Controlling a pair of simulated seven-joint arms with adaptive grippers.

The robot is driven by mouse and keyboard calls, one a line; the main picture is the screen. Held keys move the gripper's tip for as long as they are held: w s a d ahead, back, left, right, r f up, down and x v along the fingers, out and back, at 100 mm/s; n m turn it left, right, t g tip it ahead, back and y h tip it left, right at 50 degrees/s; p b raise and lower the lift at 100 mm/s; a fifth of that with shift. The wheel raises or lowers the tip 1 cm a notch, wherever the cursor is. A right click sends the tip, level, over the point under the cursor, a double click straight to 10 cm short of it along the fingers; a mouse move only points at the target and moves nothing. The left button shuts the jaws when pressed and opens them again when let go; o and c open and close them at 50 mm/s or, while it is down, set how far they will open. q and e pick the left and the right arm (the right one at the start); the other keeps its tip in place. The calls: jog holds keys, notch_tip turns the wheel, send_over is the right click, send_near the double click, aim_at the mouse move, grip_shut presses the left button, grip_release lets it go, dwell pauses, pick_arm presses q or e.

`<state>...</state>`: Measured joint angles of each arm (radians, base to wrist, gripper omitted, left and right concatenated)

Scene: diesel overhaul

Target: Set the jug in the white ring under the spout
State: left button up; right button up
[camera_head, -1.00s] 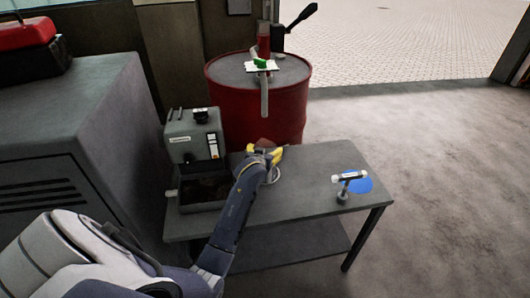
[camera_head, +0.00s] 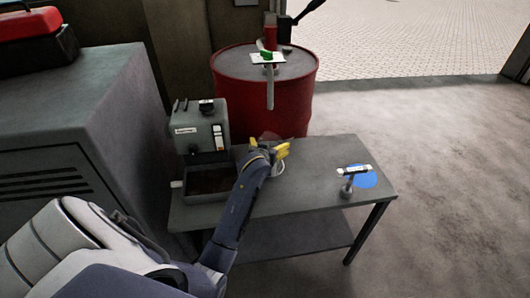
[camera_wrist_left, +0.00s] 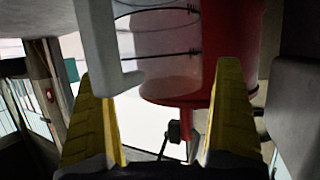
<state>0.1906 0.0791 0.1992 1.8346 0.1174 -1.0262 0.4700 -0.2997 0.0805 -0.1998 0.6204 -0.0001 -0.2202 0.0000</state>
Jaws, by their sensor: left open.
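The clear jug (camera_wrist_left: 178,55) with dark graduation lines shows in the left wrist view, with its pale handle (camera_wrist_left: 97,45) on the left. In the head view the jug is mostly hidden behind my left gripper (camera_head: 282,150). That gripper is at the table's back edge, open, its yellow fingers apart in the wrist view (camera_wrist_left: 158,73). The jug is just beyond the fingers; I cannot tell whether they touch it. A grey spout pipe (camera_head: 270,92) hangs down the front of the red drum. I cannot make out the white ring clearly. My right gripper is not in view.
The red drum (camera_head: 240,93) stands behind the grey table (camera_head: 310,190). A grey machine (camera_head: 200,135) with an open tray stands at the table's left. A T-shaped tool (camera_head: 353,169) stands by a blue disc (camera_head: 366,178) at the right. The table's middle is clear.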

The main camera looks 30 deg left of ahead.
pick_arm(q)
jog(key=v, duration=1)
